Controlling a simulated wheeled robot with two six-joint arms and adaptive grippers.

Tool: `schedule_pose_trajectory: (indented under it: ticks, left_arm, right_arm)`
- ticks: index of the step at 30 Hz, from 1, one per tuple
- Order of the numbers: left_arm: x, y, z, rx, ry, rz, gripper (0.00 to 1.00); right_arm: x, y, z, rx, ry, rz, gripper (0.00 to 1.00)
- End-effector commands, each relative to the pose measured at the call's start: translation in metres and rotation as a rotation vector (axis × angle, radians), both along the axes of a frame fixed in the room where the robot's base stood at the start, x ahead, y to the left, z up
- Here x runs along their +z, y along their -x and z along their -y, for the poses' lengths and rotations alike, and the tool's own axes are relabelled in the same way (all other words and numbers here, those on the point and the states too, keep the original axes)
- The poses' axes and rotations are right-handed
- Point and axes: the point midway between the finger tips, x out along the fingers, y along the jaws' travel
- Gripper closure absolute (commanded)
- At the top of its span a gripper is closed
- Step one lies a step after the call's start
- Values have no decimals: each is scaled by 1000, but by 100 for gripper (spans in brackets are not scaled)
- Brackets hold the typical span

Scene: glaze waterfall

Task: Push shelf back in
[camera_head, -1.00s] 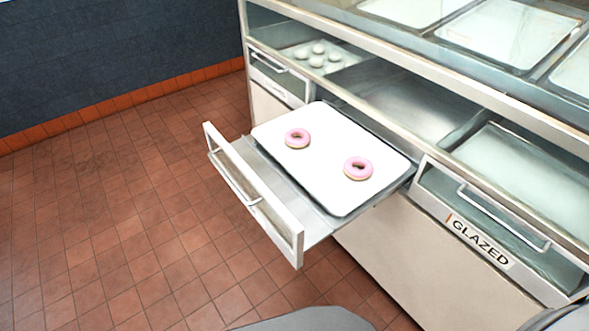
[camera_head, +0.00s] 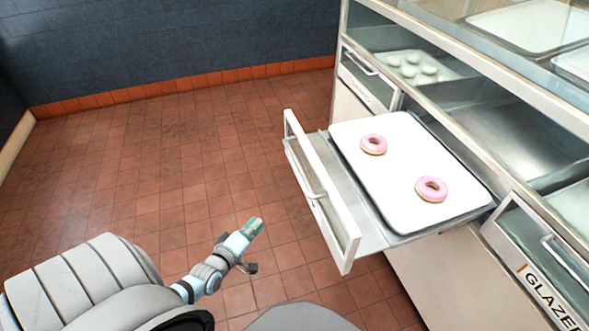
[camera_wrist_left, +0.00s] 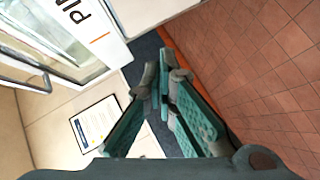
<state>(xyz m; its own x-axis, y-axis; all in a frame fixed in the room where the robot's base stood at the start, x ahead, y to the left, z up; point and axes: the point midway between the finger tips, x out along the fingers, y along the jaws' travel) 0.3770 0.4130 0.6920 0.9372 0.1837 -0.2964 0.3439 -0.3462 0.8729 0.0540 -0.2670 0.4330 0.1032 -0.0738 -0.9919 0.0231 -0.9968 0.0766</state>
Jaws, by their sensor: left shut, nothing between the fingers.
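The pulled-out shelf (camera_head: 319,188) sticks out from the counter in the head view, with its glass front and bar handle facing left. A white tray (camera_head: 400,195) on it holds two pink-iced doughnuts, one farther back (camera_head: 373,144) and one nearer (camera_head: 431,189). My left gripper (camera_head: 255,226) is shut and empty, left of the shelf front and apart from it, over the floor. Its fingers come together in the left wrist view (camera_wrist_left: 163,95). My right gripper is not in view.
The counter has a shut drawer (camera_head: 368,80) behind the open shelf and a drawer labelled "GLAZE..." (camera_head: 545,250) at the right. The tiled floor left of the shelf is clear. A framed sheet (camera_wrist_left: 95,124) shows in the left wrist view.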

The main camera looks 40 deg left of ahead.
Motion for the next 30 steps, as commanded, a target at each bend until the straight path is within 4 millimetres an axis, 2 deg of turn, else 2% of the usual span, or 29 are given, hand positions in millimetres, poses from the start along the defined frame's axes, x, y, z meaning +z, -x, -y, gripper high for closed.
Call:
schedule_pose_trajectory:
  ticks: [1, 3, 6, 11, 22, 24, 30]
  left_arm:
    - [38, -19, -6, 24, 112, 137, 100]
    - [81, -34, -10, 43, 259, 284, 100]
    - [106, -45, -12, 47, 352, 370, 100]
    - [106, -66, -16, 48, 358, 375, 100]
    - [102, -144, -30, 50, 356, 373, 100]
    - [105, -153, -20, 50, 360, 371, 100]
    - [106, -171, -8, 49, 356, 368, 100]
  right_arm:
    - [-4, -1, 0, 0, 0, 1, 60]
    - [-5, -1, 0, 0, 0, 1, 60]
    - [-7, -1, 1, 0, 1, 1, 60]
    - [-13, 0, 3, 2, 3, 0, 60]
    - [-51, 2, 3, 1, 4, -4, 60]
    - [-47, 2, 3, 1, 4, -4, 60]
    - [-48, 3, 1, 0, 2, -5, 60]
